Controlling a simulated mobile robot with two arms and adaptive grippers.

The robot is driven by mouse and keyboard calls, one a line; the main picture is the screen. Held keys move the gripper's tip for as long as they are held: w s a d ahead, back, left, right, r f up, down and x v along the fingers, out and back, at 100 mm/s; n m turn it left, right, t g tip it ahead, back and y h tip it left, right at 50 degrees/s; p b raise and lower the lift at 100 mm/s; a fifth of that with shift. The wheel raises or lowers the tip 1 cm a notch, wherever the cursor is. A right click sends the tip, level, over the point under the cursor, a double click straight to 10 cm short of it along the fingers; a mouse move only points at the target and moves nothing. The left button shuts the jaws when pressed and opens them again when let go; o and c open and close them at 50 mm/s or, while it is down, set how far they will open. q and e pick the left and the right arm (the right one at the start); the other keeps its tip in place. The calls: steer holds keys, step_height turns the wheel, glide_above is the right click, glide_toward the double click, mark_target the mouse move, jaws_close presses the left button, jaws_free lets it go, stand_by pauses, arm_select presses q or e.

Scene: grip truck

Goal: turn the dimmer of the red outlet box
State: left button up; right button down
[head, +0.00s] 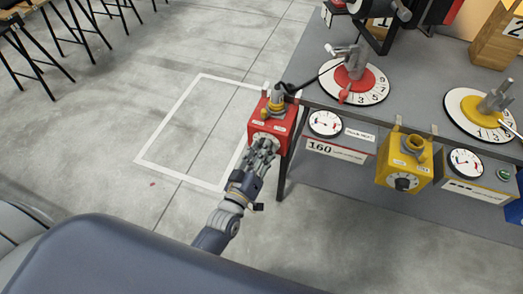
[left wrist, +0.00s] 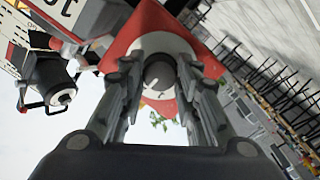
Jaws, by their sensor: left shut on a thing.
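The red outlet box (head: 274,118) is mounted at the left front corner of the grey table in the head view. Its red face (left wrist: 150,20) fills the upper middle of the left wrist view. The dimmer (left wrist: 160,78) is a dark grey round knob with a light mark, on a pale round dial plate. My left gripper (head: 262,148) reaches up to the front of the box, and its fingers (left wrist: 160,85) are shut on the dimmer from both sides. My right gripper is in neither view.
A yellow outlet box (head: 405,160) with a black knob hangs on the table front further right. Between the boxes is a gauge (head: 325,123) above a "160" sign (head: 338,150). Red (head: 354,84) and yellow (head: 480,112) dials lie on the table (head: 425,75).

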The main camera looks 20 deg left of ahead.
arm_select(q)
steer(key=shift+m+p, duration=1.85)
steer(key=shift+m, duration=1.65)
steer(key=o, duration=1.1)
steer(key=shift+c, duration=0.2)
steer(key=s+a, duration=0.1)
steer(key=s, duration=1.1)
steer(key=shift+r, duration=0.3)
